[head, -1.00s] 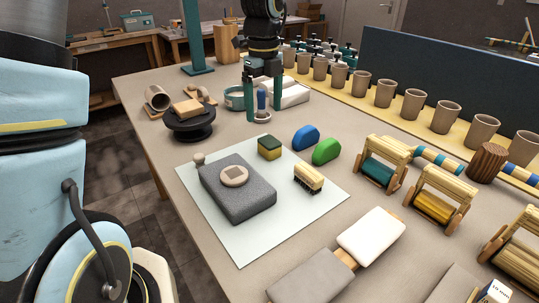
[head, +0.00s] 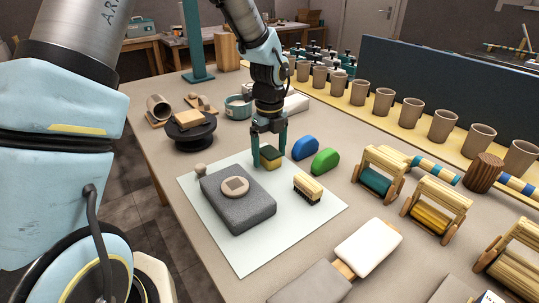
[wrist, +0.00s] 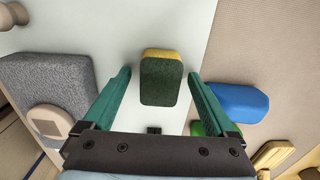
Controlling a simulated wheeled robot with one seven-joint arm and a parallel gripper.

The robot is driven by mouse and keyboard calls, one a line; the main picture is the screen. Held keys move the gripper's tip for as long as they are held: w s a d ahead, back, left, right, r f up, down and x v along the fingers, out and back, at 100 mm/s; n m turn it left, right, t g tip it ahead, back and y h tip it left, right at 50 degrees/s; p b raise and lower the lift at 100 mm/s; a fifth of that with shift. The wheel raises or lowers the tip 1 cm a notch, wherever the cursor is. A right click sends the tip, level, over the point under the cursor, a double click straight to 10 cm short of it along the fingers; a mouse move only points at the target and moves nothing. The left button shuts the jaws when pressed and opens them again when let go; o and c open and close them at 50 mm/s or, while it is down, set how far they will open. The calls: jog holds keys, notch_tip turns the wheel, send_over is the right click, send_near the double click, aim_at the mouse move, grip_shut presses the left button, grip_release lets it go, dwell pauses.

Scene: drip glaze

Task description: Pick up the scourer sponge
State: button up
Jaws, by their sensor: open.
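The scourer sponge (head: 270,157) is a small block with a dark green top and yellow lower part. It rests on the pale mat (head: 240,255) near its far edge. My gripper (head: 269,150) is open above the sponge, with a teal finger on either side. In the wrist view the sponge (wrist: 161,80) lies between the two fingers of my gripper (wrist: 160,82), with gaps on both sides.
A grey block (head: 240,205) with a round beige piece (head: 235,187) and a wooden brush (head: 308,187) share the mat. Blue (head: 305,148) and green (head: 325,161) rounded pieces stand close to the sponge's right. Wooden roller stands (head: 378,172) are further right.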

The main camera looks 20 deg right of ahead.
jog(key=shift+f, duration=0.15)
jog(key=c, duration=1.4)
